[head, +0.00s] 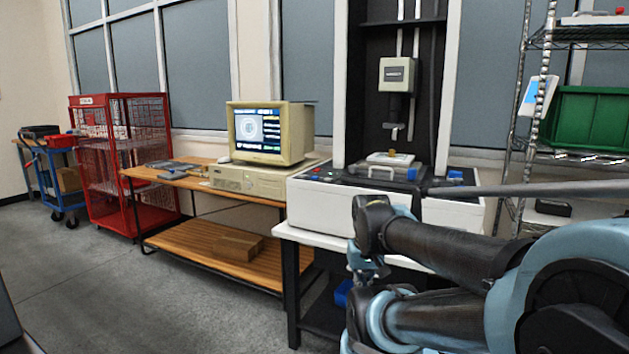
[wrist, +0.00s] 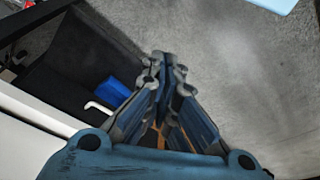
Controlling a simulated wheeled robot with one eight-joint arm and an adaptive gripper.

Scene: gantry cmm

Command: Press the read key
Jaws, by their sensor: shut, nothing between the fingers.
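The measuring machine (head: 390,208) stands right of centre in the head view, with a white base and a dark top. Small coloured keys (head: 318,175) sit at the left of its top edge. They are too small to read, so I cannot tell which is the read key. A grey probe head (head: 397,75) hangs above a fixture (head: 390,166) on the top. My gripper (wrist: 161,58) is shut and empty in the wrist view, pointing down past the machine's side toward the floor. In the head view it is low in front of the machine, partly hidden by my arm.
A beige computer (head: 268,132) stands on a wooden bench (head: 180,178) left of the machine. A red cage (head: 128,165) is further left, and a wire rack with a green bin (head: 590,118) is at right. A blue object (wrist: 113,92) lies under the machine.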

